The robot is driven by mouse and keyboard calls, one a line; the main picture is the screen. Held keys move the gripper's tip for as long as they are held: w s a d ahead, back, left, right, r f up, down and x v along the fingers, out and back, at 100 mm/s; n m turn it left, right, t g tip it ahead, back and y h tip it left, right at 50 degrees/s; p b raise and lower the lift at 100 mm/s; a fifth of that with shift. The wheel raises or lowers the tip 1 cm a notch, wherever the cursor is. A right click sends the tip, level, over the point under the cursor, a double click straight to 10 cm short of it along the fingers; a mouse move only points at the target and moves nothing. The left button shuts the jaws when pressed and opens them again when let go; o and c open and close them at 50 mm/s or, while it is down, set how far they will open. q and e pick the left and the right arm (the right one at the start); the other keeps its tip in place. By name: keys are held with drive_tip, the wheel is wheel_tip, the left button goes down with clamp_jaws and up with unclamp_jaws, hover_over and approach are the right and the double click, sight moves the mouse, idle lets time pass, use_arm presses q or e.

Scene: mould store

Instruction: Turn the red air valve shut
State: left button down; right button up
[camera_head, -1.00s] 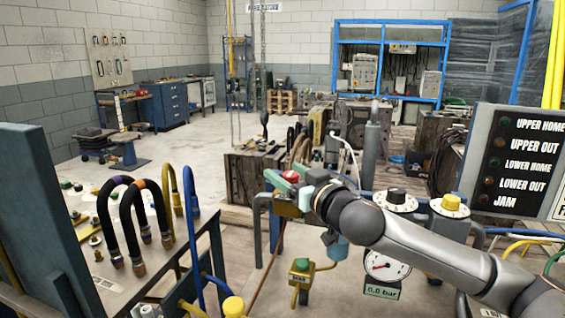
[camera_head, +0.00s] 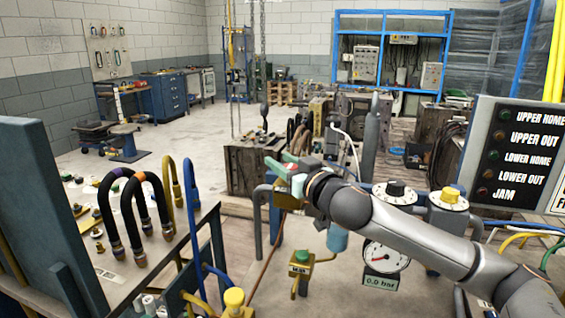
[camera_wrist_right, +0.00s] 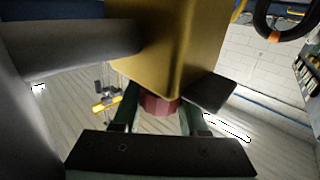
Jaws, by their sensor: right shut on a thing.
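The red air valve (camera_wrist_right: 160,103) shows in the right wrist view as a ribbed red knob against a brass-coloured block (camera_wrist_right: 175,45). My right gripper (camera_wrist_right: 158,118) has its green fingers on both sides of the knob and is shut on it. In the head view my right gripper (camera_head: 285,169) is at the pipe rail, left of the dials, and mostly hides the valve. How far the knob is turned cannot be told. My left gripper is in neither view.
A pressure gauge (camera_head: 385,257) with a 0.0 bar display stands below the black-and-white dial (camera_head: 395,193) and yellow knob (camera_head: 450,195). A green-topped valve (camera_head: 301,257) is below my gripper. Looped hoses (camera_head: 125,205) stand at left. A lamp panel (camera_head: 516,158) is at right.

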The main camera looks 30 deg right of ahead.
clamp_jaws()
drive_tip(key=shift+d+m+h, duration=0.15)
drive_tip(key=shift+m+h, duration=0.25)
drive_tip(key=shift+h, duration=0.3)
drive_tip(key=o, duration=0.8)
unclamp_jaws()
